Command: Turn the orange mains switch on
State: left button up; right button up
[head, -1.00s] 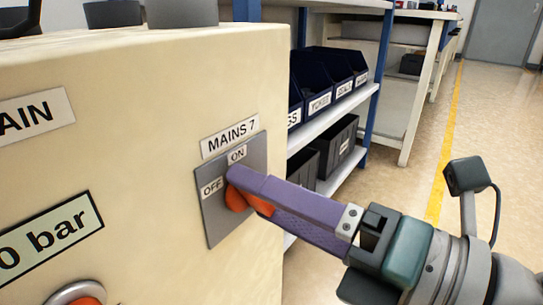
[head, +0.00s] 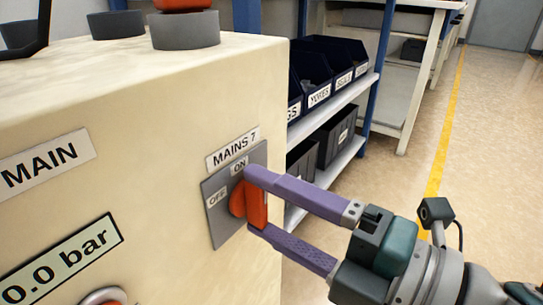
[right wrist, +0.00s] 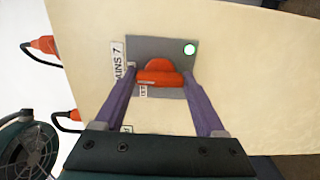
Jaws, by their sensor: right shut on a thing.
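The orange mains switch (head: 256,204) sits on a grey plate (head: 222,219) under the label MAINS 7 (head: 234,149). Its handle stands about upright, toward the ON label (head: 240,166); the OFF label (head: 216,199) is to the left. My right gripper (head: 258,199) is shut on the handle, one purple finger above and one below in the head view. The right wrist view shows the orange handle (right wrist: 158,74) between both fingertips of my right gripper (right wrist: 160,75). There a round lamp with a green rim (right wrist: 189,49) shows at a plate corner. My left gripper is out of view.
The cream cabinet (head: 130,130) carries a 0.0 bar display (head: 65,260) and a red-orange button (head: 105,298) at lower left. Grey round mounts (head: 185,30) stand on its top. A shelf (head: 340,106) with bins is behind. The floor at right is clear.

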dwell(0.3)
jog(key=o, duration=1.3)
jog(key=shift+s+d, duration=0.2)
jog(key=shift+d, duration=0.05)
jog(key=p+v, duration=0.1)
jog(key=v, duration=0.8)
jog(key=shift+s+d+p, duration=0.1)
jog(key=shift+p, duration=0.3)
jog(key=shift+r, duration=0.1)
